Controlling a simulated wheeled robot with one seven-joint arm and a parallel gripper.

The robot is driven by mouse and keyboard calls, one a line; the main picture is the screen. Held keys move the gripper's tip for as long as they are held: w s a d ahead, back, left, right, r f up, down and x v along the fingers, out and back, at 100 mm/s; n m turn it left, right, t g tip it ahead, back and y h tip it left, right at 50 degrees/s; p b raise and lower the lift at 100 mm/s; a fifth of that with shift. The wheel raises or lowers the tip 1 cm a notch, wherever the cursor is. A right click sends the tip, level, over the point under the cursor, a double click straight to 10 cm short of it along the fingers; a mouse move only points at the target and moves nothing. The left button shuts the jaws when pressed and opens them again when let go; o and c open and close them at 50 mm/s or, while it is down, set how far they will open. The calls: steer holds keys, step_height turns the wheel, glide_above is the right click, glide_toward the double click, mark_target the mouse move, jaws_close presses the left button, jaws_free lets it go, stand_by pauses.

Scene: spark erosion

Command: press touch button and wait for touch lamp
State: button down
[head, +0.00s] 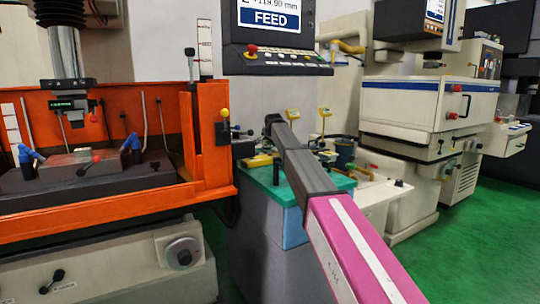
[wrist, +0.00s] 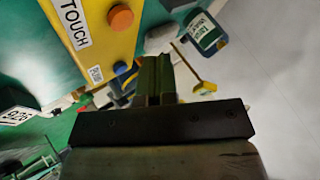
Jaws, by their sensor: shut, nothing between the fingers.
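In the wrist view a yellow box (wrist: 104,45) with a white label reading TOUCH fills the upper left. It carries an orange round knob (wrist: 121,18) and, below it, a smaller blue round one (wrist: 119,67) beside a small white label too blurred to read surely. I cannot tell which is button and which is lamp, or whether either is lit. My gripper (wrist: 155,62) is shut and empty, its fingertips to the right of the blue knob and apart from it in the picture. In the head view my gripper (head: 272,121) is small, above the green-topped cabinet.
The green-topped cabinet (head: 262,176) bears several small yellow items. An orange machine tank (head: 208,150) stands to the left, with a FEED screen (head: 268,18) above. A dark labelled bottle (wrist: 205,32) and a yellow-tipped rod (wrist: 205,88) lie right of my fingers. Green floor (head: 450,235) is open at right.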

steer(key=shift+r, duration=1.35)
